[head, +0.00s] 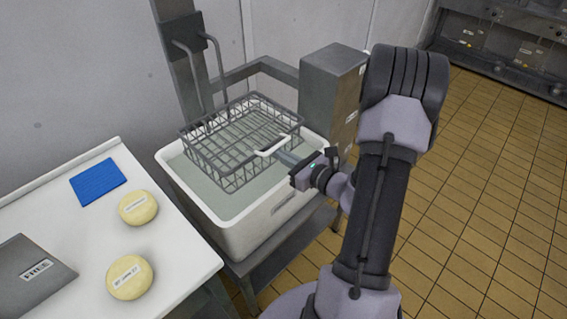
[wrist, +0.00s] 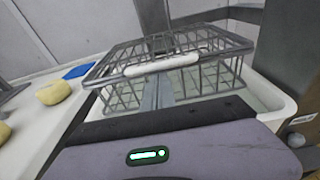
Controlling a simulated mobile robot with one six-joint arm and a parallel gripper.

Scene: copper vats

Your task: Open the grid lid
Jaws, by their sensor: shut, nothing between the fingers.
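A grey wire basket (head: 225,172) hangs in a white tub (head: 262,228) of pale liquid. Its flat grid lid (head: 240,132) lies closed over the top. A white handle (head: 272,146) sits on the lid's front edge; it also shows in the wrist view (wrist: 162,66). My gripper (head: 281,156) is shut and empty, with its fingertips at the handle, just below and in front of it. In the wrist view the fingers (wrist: 157,84) run up to the handle's lower side. I cannot tell whether they touch it.
A white table (head: 175,235) at left holds two yellow cheese rounds (head: 138,207) (head: 130,277), a blue pad (head: 97,182) and a grey labelled plate (head: 30,275). A grey post (head: 183,60) with a bracket stands behind the basket, and a grey box (head: 330,85) stands to its right.

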